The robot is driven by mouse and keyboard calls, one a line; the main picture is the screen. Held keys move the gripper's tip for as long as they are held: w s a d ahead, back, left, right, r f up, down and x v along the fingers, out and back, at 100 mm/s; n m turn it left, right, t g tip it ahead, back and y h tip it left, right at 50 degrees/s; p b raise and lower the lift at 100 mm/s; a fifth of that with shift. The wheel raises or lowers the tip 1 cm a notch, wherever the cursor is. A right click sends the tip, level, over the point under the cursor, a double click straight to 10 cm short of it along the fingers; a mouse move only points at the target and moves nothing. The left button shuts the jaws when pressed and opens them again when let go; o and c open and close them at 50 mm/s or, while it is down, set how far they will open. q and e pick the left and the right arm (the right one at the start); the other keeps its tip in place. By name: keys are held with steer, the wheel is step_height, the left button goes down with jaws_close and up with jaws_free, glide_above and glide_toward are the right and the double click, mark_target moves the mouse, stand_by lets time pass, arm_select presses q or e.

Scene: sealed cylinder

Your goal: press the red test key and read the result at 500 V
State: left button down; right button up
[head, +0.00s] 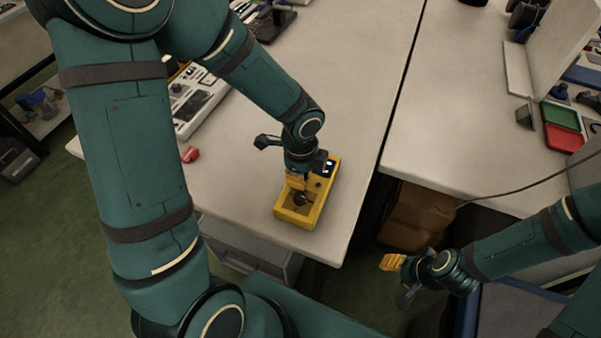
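A yellow box-shaped tester (312,217) sits on the white bench near its front right corner. A dark round knob or part shows in its near half, and a small light patch shows at its far end. My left gripper (299,184) points down over the tester and covers much of its face. Its yellow fingertips are close above or touching the tester; I cannot tell which. The red test key and any reading are hidden or too small to make out. My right gripper (393,262) is off the bench at the lower right, its yellow fingers apparently together and empty.
A small red object (190,154) lies on the bench left of the tester. A white tray of parts (198,100) is farther back. A second bench (450,130) stands to the right across a narrow gap, with red and green bins (562,140). A brown box (415,214) is below.

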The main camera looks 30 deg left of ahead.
arm_select(q)
steer(key=shift+f+b, duration=0.65)
steer(key=shift+f, duration=0.25)
steer(key=shift+s, duration=0.2)
arm_select(e)
steer(key=shift+f, duration=0.55)
arm_select(q)
steer(key=shift+w+r+p, duration=0.1)
steer(key=shift+r+p, duration=0.4)
steer(key=shift+p, duration=0.1)
step_height(320, 180, up, 4)
steer(key=p, duration=0.3)
steer(key=shift+w, duration=0.1)
step_height(320, 180, up, 10)
steer(key=p, duration=0.2)
steer(key=shift+f+p, duration=0.15)
steer(key=shift+p, duration=0.2)
arm_select(e)
step_height(320, 180, up, 7)
steer(key=s+a, duration=0.1)
steer(key=shift+a, duration=0.15)
steer(key=shift+s+f, duration=0.15)
